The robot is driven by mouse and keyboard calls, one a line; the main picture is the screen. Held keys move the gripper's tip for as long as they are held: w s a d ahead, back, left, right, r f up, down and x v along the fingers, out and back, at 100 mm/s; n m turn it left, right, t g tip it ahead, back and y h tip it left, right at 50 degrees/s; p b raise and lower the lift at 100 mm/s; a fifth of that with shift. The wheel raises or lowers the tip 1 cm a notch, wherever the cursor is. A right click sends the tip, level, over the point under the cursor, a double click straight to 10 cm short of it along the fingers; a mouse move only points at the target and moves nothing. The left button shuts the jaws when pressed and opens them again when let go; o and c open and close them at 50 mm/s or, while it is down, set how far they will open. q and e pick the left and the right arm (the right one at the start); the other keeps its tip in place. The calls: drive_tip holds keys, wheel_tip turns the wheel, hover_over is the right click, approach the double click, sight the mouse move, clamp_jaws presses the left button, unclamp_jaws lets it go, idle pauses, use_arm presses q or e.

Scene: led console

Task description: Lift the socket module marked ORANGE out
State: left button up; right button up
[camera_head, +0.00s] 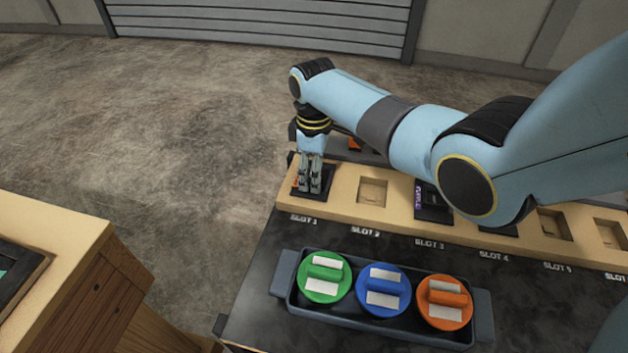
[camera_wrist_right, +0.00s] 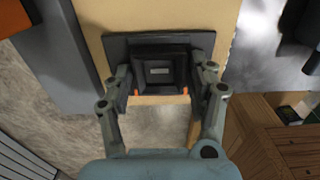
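A black socket module (camera_wrist_right: 160,72) sits in the slot 1 place of the tan rail; in the head view its dark base (camera_head: 327,183) shows around my fingers, with a bit of orange at its left. Its lettering is not readable in either view. My right gripper (camera_head: 311,185) points down over slot 1. In the right wrist view its two fingers (camera_wrist_right: 158,92) stand on both sides of the module's raised middle, very close to it. I cannot tell whether they press on it. My left gripper is not in view.
The tan rail (camera_head: 372,193) has empty recesses at slots 2, 5 and 6. A dark module marked PURPLE (camera_head: 434,204) sits in slot 3, partly behind my right arm. A dark tray (camera_head: 288,270) in front holds green, blue and orange round pieces. A wooden cabinet (camera_head: 75,285) stands at left.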

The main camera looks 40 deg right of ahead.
drive_tip(key=c, duration=0.8)
drive_tip(key=shift+o, duration=0.2)
drive_tip(key=shift+w+r, duration=0.1)
drive_tip(key=shift+r, duration=0.2)
drive_tip(key=r, duration=0.3)
drive_tip(key=shift+s+d+r+p, duration=0.2)
drive_tip(key=shift+s+r+p, duration=0.1)
drive_tip(key=shift+s+r, duration=0.1)
drive_tip(key=s+d+r+p, duration=0.4)
drive_tip(key=s+r+p, duration=0.2)
drive_tip(key=s+r, duration=0.4)
drive_tip(key=shift+d+r, duration=0.2)
drive_tip(key=shift+r, duration=0.1)
